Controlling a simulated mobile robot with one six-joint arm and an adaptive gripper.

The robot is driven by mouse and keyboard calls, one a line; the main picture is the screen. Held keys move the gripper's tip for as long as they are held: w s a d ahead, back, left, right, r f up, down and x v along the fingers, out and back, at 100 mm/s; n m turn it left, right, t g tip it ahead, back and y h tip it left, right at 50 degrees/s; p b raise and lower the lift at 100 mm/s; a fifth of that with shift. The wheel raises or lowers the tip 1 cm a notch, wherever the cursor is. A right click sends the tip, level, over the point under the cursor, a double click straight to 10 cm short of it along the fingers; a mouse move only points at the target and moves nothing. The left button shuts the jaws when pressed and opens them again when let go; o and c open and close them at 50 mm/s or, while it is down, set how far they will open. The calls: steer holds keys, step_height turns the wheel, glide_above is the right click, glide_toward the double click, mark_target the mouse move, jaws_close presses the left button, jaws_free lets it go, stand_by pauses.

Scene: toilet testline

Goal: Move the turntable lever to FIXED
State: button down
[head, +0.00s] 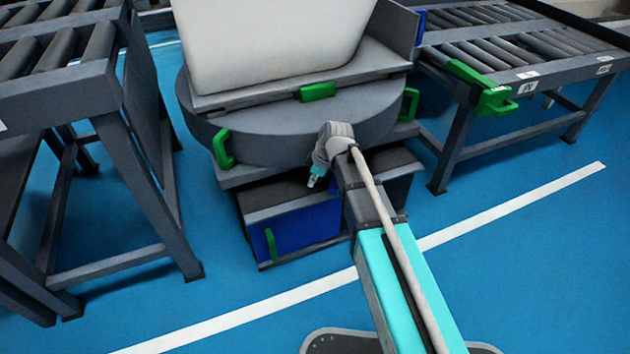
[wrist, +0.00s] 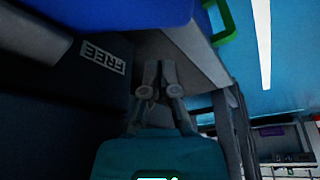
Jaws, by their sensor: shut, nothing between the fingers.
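The grey round turntable (head: 300,130) stands in the middle of the head view, with green handles (head: 223,148) around it. Under it is a blue-fronted box with a green upright handle (head: 271,245). In the wrist view an upside-down FREE label (wrist: 103,58) is on a dark surface at left. A green handle (wrist: 224,20) is at the top, beside a blue panel. I cannot tell which green part is the lever. No FIXED label is readable. My gripper (wrist: 159,68) is shut and empty, right of the FREE label and apart from the green handle; in the head view it is small, below the disc's front edge.
A large white object (head: 270,40) sits on the turntable. Roller conveyors stand at left (head: 60,60) and right (head: 500,50), their legs close to the turntable. The blue floor (head: 500,270) in front is clear, crossed by a white line.

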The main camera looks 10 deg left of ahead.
steer(key=shift+s+d, duration=0.15)
steer(key=shift+d, duration=1.85)
steer(key=shift+s+a, duration=0.15)
steer(key=shift+n, duration=0.3)
